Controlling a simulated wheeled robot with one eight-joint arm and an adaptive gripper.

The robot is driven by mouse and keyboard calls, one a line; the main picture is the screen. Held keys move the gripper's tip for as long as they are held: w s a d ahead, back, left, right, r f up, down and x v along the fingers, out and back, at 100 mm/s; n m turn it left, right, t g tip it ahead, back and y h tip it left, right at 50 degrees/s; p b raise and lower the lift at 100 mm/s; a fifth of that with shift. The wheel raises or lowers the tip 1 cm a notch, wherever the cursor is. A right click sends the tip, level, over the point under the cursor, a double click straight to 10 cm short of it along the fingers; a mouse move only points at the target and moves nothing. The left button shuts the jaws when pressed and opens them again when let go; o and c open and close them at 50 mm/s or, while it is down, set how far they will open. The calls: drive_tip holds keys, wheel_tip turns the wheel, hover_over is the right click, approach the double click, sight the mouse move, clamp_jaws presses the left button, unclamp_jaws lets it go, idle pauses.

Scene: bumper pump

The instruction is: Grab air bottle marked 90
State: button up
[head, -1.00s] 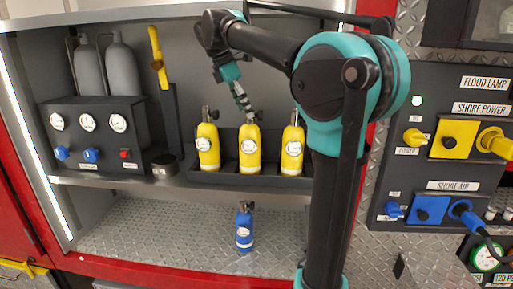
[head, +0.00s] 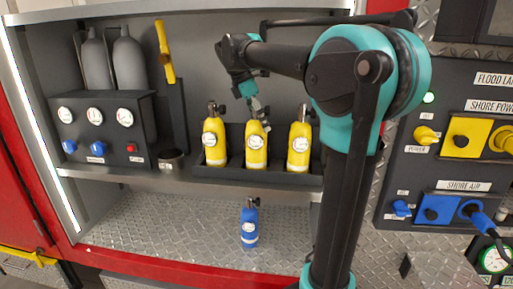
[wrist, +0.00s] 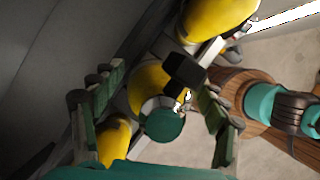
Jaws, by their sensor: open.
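Three yellow air bottles stand upright in a dark rack on the shelf: left (head: 214,150), middle (head: 256,155) and right (head: 299,150). Each has a round white gauge and a black valve on top; the gauge markings are too small to read. My gripper (head: 257,108) is at the top of the middle bottle, reaching down from above. In the wrist view its open fingers (wrist: 155,105) are on either side of the middle bottle (wrist: 148,80) and its black valve. I cannot tell whether they touch it. The neighbouring bottles show at the top (wrist: 215,15) and lower left (wrist: 114,140).
A blue bottle (head: 249,228) stands on the tread-plate floor below the shelf. A dark gauge box (head: 105,130) with grey cylinders behind it, a black cup (head: 171,160) and a yellow-handled tool (head: 164,52) are left of the rack. Control panels (head: 445,160) are at right.

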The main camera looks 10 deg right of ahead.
clamp_jaws()
idle(0.3)
drive_tip(key=shift+r, duration=0.1)
